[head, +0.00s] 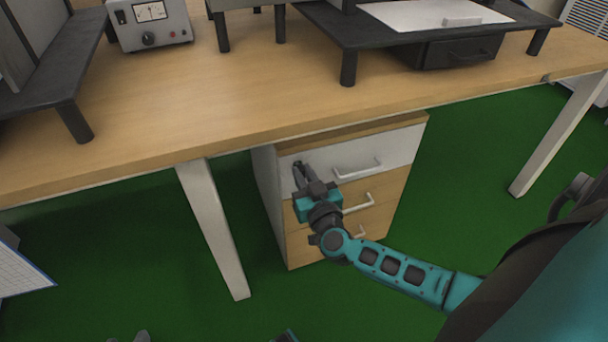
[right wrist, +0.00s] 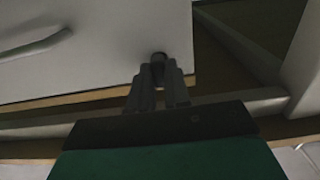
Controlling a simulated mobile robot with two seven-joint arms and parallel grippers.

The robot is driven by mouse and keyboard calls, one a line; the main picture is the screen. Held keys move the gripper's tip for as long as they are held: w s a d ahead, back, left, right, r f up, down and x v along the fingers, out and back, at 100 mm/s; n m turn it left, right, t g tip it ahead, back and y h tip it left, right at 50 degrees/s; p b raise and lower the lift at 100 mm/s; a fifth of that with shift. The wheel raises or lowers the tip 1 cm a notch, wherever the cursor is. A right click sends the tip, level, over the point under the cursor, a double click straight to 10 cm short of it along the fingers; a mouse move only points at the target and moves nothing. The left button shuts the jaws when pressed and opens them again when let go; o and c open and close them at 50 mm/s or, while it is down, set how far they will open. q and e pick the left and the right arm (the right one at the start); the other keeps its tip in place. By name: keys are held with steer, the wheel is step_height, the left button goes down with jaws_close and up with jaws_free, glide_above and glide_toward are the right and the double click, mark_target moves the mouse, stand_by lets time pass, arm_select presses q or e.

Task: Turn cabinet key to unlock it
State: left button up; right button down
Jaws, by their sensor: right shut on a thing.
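The cabinet (head: 262,185) stands under the table, with a white top drawer (head: 400,150) and wooden drawers below. My right gripper (head: 299,168) is at the upper left of the white drawer front. In the right wrist view the gripper (right wrist: 158,80) is shut on the small dark key (right wrist: 159,58) at the drawer's lock, near the corner of the white front. The fingers hide most of the key, so its turn angle cannot be told. In the head view the key is hidden behind the gripper.
The wooden table (head: 270,85) overhangs the cabinet, and its white leg (head: 212,230) stands left of it. Drawer handles (head: 358,170) stick out right of my gripper. A meter box (head: 150,22) and black stands (head: 430,30) are on the table. Green floor is open in front.

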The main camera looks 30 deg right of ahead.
arm_select(q)
steer(key=shift+s, duration=0.15)
arm_select(e)
steer(key=shift+r+m, duration=0.1)
steer(key=shift+m, duration=0.2)
steer(key=m+p, duration=0.1)
steer(key=m, duration=0.1)
steer(key=shift+m, duration=0.4)
steer(key=shift+m+p, duration=0.4)
steer(key=shift+m, duration=0.5)
steer(key=m, duration=0.2)
steer(key=shift+d+m, duration=0.15)
steer(key=shift+m, duration=0.25)
steer(key=m, duration=0.5)
steer(key=shift+b, duration=0.3)
steer(key=m+b, duration=0.1)
steer(key=m, duration=0.3)
steer(key=shift+m, duration=0.4)
steer(key=shift+d, duration=0.1)
